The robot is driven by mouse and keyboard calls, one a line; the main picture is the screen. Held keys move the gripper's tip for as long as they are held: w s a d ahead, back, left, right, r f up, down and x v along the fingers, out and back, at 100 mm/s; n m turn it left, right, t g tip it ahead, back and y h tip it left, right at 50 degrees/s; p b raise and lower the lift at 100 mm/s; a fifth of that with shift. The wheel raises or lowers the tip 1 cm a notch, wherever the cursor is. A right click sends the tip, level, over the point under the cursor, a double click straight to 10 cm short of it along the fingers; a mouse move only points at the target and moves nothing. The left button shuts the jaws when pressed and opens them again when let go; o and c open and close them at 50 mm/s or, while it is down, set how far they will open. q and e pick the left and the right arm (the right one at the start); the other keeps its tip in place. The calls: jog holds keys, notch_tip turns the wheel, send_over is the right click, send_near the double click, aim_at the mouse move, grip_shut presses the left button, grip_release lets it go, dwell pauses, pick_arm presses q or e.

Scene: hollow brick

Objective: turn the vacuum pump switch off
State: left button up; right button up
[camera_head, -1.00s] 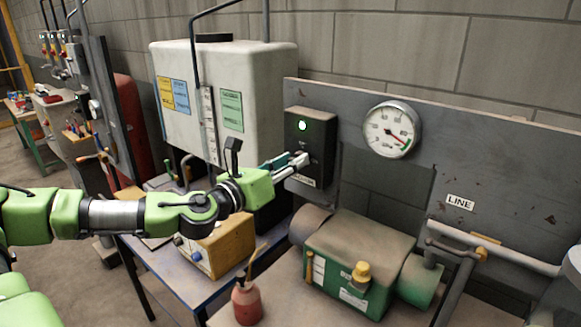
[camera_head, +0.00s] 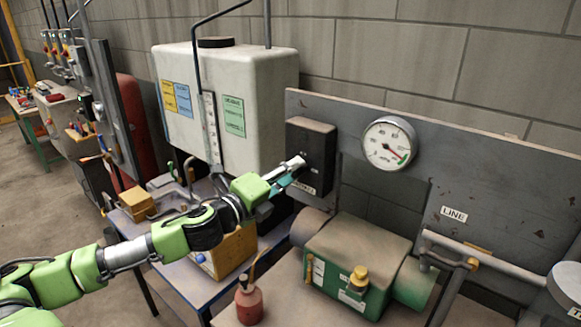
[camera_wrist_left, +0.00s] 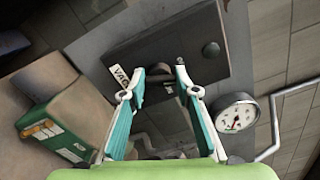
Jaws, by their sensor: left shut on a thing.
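The vacuum pump switch is a dark box (camera_head: 318,140) on the grey panel, left of the round gauge. Its lamp (camera_wrist_left: 210,48), at the box's upper part, is dark. A label starting with "VAC" (camera_wrist_left: 122,75) sits at the box's edge. My left gripper (camera_head: 298,165) is at the front of the box, and its fingers also show in the left wrist view (camera_wrist_left: 160,78). They are shut on the dark switch knob (camera_wrist_left: 158,72), which is mostly hidden in the head view. My right gripper is not in view.
The gauge (camera_head: 389,143) is on the panel to the right. The green pump (camera_head: 360,255) stands below, with a red oil can (camera_head: 249,303) in front. A white tank (camera_head: 250,75) is behind my left arm.

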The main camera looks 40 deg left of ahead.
pick_arm(q)
jog(key=n+p, duration=0.1)
jog(key=n, duration=0.3)
jog(key=shift+f+p, duration=0.1)
jog(key=shift+p, duration=0.3)
jog(key=shift+n, duration=0.3)
jog(key=o, duration=1.1)
jog(key=shift+s+a, duration=0.15)
jog(key=shift+s, duration=1.85)
jog(key=shift+s+a, duration=0.2)
jog(key=shift+s, duration=1.8)
jog(key=shift+s+a, duration=0.15)
jog(key=shift+s, duration=1.85)
